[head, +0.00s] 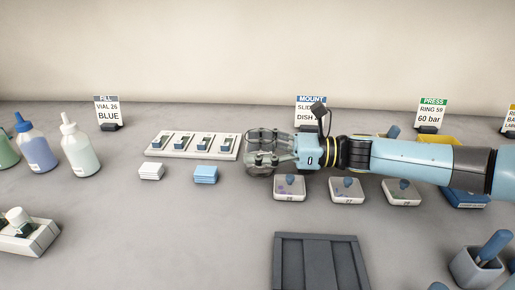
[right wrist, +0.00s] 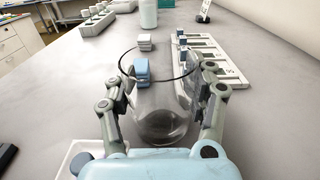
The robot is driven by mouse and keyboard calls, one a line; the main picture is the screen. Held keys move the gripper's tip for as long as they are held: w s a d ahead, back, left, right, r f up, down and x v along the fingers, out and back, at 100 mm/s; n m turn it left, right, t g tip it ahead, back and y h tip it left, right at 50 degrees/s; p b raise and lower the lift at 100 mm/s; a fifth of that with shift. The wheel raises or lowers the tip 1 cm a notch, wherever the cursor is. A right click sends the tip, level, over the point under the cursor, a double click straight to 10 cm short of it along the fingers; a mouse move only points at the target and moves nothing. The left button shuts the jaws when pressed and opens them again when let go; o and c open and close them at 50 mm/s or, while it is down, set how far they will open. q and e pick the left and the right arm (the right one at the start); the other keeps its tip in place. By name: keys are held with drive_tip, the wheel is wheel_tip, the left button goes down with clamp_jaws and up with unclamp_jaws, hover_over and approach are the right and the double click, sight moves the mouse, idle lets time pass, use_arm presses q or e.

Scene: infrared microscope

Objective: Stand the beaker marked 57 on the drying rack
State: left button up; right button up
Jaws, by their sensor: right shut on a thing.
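A clear glass beaker (head: 261,137) is held by my right gripper (head: 270,153) above the table, behind the row of small white dishes. A dark slatted board (head: 318,262), which looks like the drying rack, lies at the front centre, bare and apart from the beaker. My left gripper is not in view.
A switch strip (head: 192,146) and blue stack (head: 205,174) lie left of the gripper. Bottles (head: 80,150) stand far left. A grey cup (head: 476,270) is right of the board.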

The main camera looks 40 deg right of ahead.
drive_tip(key=o, duration=1.2)
drive_tip(key=shift+f, duration=0.1)
